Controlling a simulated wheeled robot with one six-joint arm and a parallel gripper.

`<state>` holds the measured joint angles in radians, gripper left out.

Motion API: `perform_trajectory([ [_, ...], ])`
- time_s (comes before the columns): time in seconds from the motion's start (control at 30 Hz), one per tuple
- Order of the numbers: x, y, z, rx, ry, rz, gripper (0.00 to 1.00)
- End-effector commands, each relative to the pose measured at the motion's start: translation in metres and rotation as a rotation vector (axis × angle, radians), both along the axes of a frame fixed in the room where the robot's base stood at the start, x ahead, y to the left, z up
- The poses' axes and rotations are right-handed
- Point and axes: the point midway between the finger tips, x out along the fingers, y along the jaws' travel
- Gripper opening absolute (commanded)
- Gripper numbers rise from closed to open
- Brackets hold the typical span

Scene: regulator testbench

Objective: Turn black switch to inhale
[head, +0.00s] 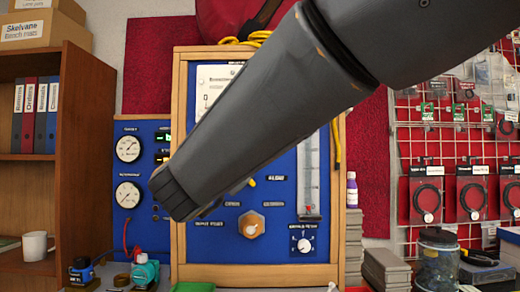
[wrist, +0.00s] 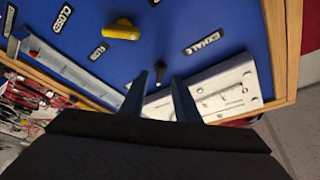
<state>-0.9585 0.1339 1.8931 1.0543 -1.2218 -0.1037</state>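The black switch (wrist: 160,70) is a small dark lever on the blue panel (wrist: 190,22). In the wrist view it shows between and just beyond the fingertips of my gripper (wrist: 159,80). The two dark fingers are apart, with nothing held between them; contact with the switch cannot be told. The EXHALE label (wrist: 202,41) is on the panel to the right of the switch. No inhale label can be made out. In the head view my arm covers the switch and gripper, in front of the wood-framed blue panel (head: 285,190).
A yellow knob (wrist: 121,31) with a CLOSED label (wrist: 62,18) nearby stands out from the panel. A white gauge plate (wrist: 215,92) and a clear tube (wrist: 65,66) are also on it. A hexagonal knob (head: 251,225) and a dial (head: 303,245) sit low on the panel.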

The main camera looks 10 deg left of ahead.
Motion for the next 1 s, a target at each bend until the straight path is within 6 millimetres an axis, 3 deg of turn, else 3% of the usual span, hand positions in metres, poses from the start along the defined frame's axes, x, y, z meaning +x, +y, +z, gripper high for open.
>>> perform_trajectory([
  [0.1, -0.021, 0.002, -0.006, 0.001, -0.001, 0.004, 0.29],
  [0.33, -0.045, 0.003, -0.013, 0.001, -0.001, 0.001, 0.29],
  [1.0, -0.050, 0.004, -0.014, 0.000, -0.001, 0.002, 0.29],
])
